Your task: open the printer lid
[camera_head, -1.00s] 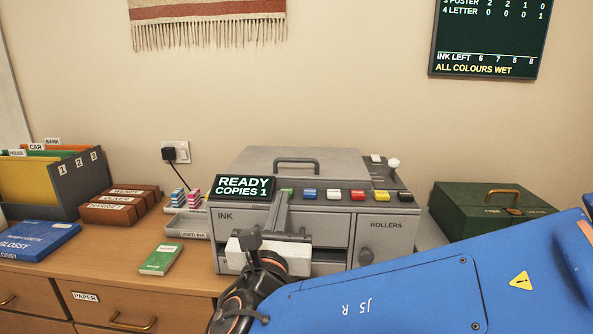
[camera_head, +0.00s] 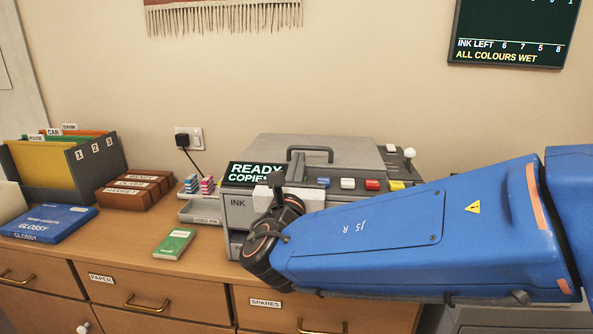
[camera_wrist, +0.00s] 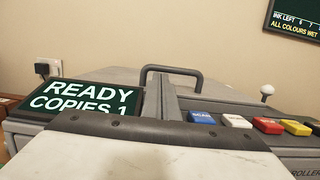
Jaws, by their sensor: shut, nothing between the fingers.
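The grey printer (camera_head: 238,215) stands on the wooden desk, and its lid (camera_head: 350,150) lies flat and shut on top. The lid's dark arched handle (camera_head: 309,150) stands up near the lid's front edge; it also shows in the wrist view (camera_wrist: 171,70). My gripper (camera_head: 277,178) is shut and empty at the printer's front, below and in front of the handle. In the wrist view its fingers (camera_wrist: 160,92) point forward towards the lid, beside the display. Whether they touch the printer I cannot tell. My forearm hides much of the printer's front.
The display (camera_head: 254,173) reads READY, COPIES 1. Coloured buttons (camera_head: 348,184) line the printer's front edge, and a white-knobbed lever (camera_head: 409,153) stands at right. A green box (camera_head: 174,243), brown boxes (camera_head: 133,188) and a file holder (camera_head: 95,170) are to the left.

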